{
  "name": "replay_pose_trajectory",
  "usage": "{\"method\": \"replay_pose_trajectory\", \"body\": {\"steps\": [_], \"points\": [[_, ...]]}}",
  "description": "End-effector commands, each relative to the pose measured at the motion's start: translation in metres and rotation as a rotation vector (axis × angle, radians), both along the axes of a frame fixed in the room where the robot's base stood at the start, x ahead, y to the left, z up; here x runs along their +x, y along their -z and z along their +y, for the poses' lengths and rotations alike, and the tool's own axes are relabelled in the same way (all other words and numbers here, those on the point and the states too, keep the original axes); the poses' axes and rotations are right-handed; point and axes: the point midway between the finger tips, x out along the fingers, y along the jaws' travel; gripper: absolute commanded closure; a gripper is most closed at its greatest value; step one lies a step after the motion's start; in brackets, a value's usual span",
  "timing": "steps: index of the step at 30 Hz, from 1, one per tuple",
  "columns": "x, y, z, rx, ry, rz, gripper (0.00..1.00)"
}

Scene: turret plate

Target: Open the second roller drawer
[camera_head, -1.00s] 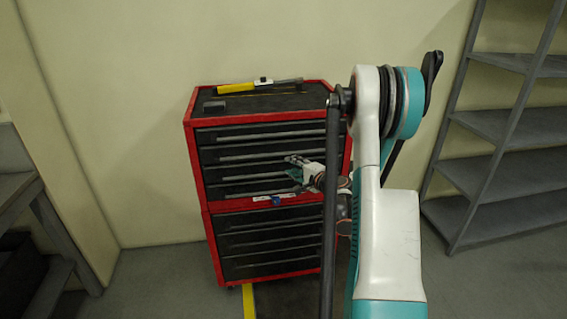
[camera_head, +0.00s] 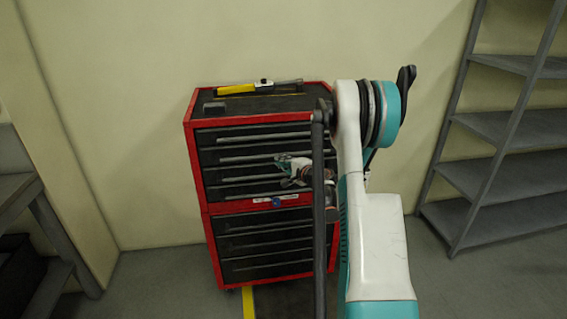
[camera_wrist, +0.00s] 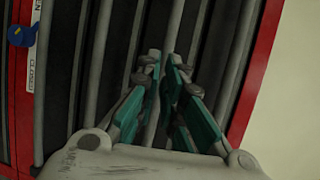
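The red and black roller cabinet (camera_head: 203,175) stands against the wall, with its drawers closed. The second drawer's long grey handle (camera_head: 240,160) runs across the upper section, just left of my gripper. My gripper (camera_head: 281,160) is in front of the upper drawers, close to the second handle's height. In the wrist view the cabinet appears turned sideways, and my gripper (camera_wrist: 165,66) points at the drawer fronts. Its teal fingers are slightly apart, with a handle bar lined up between the tips. I cannot tell whether they touch it.
A blue knob (camera_head: 276,201) sits on the red strip below the upper drawers; it also shows in the wrist view (camera_wrist: 22,34). A yellow-handled tool (camera_head: 236,89) and a small dark block (camera_head: 214,107) lie on top. Grey shelving (camera_head: 510,125) stands right.

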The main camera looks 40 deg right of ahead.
Motion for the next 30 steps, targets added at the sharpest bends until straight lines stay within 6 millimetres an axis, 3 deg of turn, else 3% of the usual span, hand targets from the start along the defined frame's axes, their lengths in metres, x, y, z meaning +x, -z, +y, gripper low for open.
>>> {"method": "replay_pose_trajectory", "body": {"steps": [6, 10, 23, 30], "points": [[0.0, 0.0, 0.0, 0.0, 0.0, 0.0, 0.97], [0.0, 0.0, 0.0, 0.0, 0.0, 0.0, 0.68], [-0.005, -0.001, 0.001, 0.0, 0.001, 0.0, 0.67], [-0.042, -0.007, 0.011, 0.001, 0.003, -0.001, 0.67]]}}
